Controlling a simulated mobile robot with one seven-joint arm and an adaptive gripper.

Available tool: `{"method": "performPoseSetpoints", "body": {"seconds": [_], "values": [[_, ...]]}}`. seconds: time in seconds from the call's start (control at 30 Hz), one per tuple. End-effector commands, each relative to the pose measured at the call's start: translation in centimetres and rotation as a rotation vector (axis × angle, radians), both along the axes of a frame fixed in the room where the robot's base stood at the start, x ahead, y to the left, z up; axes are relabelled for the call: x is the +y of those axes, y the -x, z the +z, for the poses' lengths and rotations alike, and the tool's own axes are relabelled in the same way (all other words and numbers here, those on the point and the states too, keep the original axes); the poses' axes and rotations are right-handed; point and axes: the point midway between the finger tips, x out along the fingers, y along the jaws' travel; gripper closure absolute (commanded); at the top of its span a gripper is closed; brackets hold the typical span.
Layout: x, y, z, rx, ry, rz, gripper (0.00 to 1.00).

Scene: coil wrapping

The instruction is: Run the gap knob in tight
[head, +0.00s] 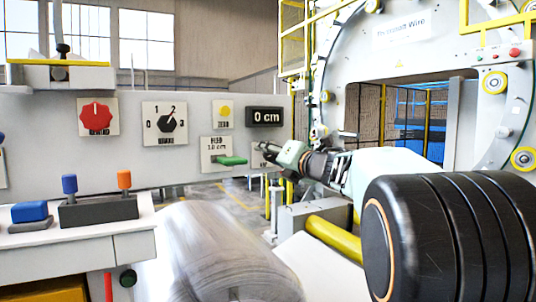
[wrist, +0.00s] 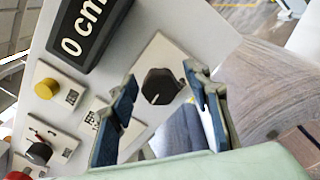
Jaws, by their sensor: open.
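A black knob (wrist: 160,86) with a white pointer line sits on a square white plate in the wrist view. I take it as the gap knob; no label on it can be read. My gripper (head: 268,152) is at the lower right end of the control panel in the head view, in front of a pale plate (head: 258,160), and mostly hides the knob there. In the wrist view its two blue-padded fingers are spread, one on each side of the knob. The jaws are open, and I cannot tell whether either finger touches the knob.
The panel (head: 140,105) also carries a green feed handle (head: 231,161), a "0 cm" display (head: 265,116), a yellow zero button (head: 224,111), a black selector (head: 166,124) and a red knob (head: 96,115).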

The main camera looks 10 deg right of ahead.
Motion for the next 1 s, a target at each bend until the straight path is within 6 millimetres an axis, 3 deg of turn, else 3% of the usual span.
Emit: {"method": "performPoseSetpoints", "body": {"seconds": [0.27,0.63,1.0], "values": [[0.07,-0.09,-0.04,0.000,0.000,0.000,0.57],[0.06,-0.07,-0.04,0.001,0.000,0.001,0.97],[0.08,-0.07,-0.01,0.021,-0.059,0.001,0.98]]}}
